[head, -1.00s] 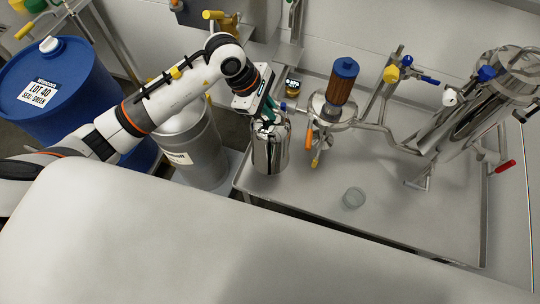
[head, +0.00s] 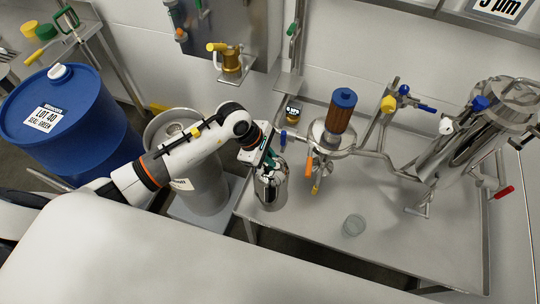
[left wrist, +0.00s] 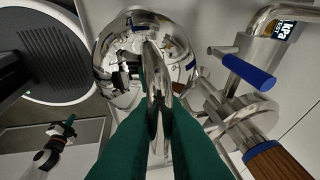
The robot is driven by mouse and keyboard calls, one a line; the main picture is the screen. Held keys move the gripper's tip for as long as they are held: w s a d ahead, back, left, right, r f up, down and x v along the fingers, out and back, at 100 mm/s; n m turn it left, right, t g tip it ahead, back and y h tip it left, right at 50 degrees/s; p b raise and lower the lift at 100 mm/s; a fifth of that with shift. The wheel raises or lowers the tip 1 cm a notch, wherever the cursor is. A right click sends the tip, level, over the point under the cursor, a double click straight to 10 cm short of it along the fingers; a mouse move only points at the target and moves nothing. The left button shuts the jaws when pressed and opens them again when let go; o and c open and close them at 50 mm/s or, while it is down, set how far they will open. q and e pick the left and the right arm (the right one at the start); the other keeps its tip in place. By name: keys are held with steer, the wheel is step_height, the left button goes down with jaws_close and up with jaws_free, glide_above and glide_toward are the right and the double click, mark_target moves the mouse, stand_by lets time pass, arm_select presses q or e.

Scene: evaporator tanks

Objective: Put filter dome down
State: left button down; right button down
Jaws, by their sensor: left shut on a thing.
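The filter dome (head: 271,192) is a shiny, mirror-like steel cylinder with a rounded top. It is upright at the left end of the steel tray table (head: 300,235); I cannot tell whether its base touches the surface. My left gripper (head: 269,163) is shut on the handle on top of the dome. In the left wrist view its green fingers (left wrist: 158,125) close on the curved handle (left wrist: 155,80), above the rounded dome top (left wrist: 118,62). A small white and black part with green tips (left wrist: 58,142) at the lower left resembles my right gripper; its jaws are unclear.
Just right of the dome stands a brown filter cartridge (head: 338,122) with a blue cap on a steel base (head: 330,140). A clear glass dish (head: 353,226) lies on the table. A steel drum (head: 205,190) and a blue drum (head: 75,125) stand left. The table's front middle is mostly clear.

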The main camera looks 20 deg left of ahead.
arm_select(q)
steer(key=c, duration=1.9)
jaws_free()
steer(key=shift+f, duration=0.15)
steer(key=shift+c, duration=0.2)
steer(key=o, duration=0.4)
steer(key=shift+o, duration=0.2)
steer(key=shift+r, duration=0.35)
steer(key=b+v, duration=0.1)
steer(key=v, duration=1)
steer(key=shift+a+r, duration=0.15)
steer(key=shift+r, duration=0.2)
